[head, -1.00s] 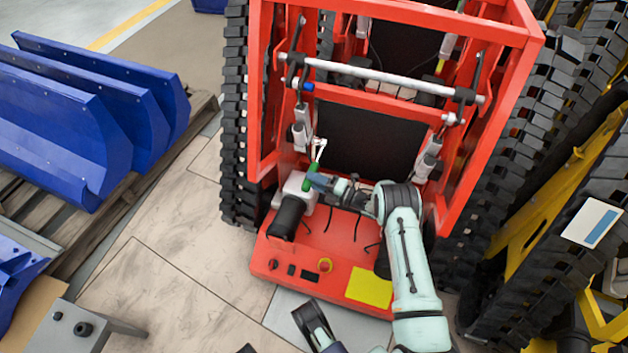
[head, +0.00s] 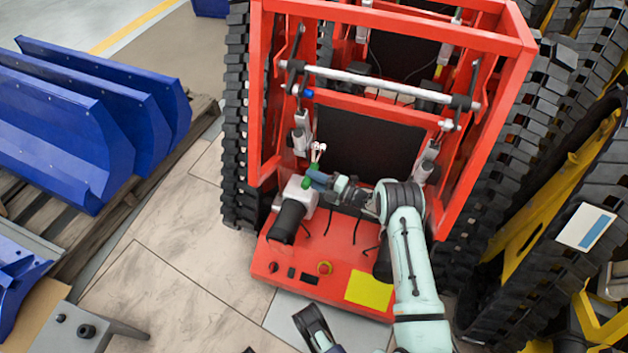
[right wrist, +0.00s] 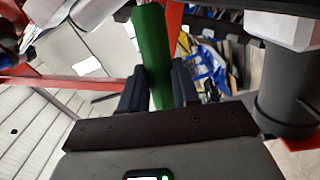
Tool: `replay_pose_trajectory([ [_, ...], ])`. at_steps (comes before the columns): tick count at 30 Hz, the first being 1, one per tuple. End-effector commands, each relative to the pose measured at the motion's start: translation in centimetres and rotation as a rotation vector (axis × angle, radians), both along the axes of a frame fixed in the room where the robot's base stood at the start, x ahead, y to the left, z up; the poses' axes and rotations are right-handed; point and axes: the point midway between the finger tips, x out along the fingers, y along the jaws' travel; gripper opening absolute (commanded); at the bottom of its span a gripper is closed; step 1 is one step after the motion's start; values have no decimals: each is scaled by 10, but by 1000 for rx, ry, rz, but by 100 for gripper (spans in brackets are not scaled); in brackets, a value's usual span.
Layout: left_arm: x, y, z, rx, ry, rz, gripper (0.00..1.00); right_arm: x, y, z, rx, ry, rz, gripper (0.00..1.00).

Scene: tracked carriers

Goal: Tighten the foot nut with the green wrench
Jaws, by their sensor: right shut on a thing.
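My right gripper (head: 313,182) is shut on the green wrench (head: 306,184) above the front of the red carrier (head: 330,232). In the right wrist view the green handle (right wrist: 153,50) stands between the two dark fingers (right wrist: 158,88). A small pale forked piece (head: 318,150) shows just beyond the wrench; I cannot tell whether it is the wrench's head. The foot nut cannot be made out. Part of my left gripper (head: 312,322) shows at the bottom edge, away from the carrier; its opening is unclear.
A white and black motor-like unit (head: 290,216) sits close beside the wrench. A silver crossbar (head: 380,75) and red frame rise behind. Black tracks (head: 236,120) flank the carrier. Blue curved panels (head: 60,125) lie on a pallet at left.

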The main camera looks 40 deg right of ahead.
Motion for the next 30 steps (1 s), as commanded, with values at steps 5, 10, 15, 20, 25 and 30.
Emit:
replay_pose_trajectory([
  [5,0,0,1,0,0,0,56,1,0,2,5,1,0,0],
  [10,0,0,1,0,0,0,56,1,0,3,6,1,0,0],
  [15,-1,0,4,0,0,0,56,2,-2,10,36,22,0,0],
  [20,-1,0,8,0,-1,0,56,3,-3,17,75,49,1,0],
  [25,-1,0,8,0,-1,0,56,3,-3,19,88,59,0,0],
  [30,-1,0,8,0,-1,0,56,3,-3,18,87,58,0,0],
])
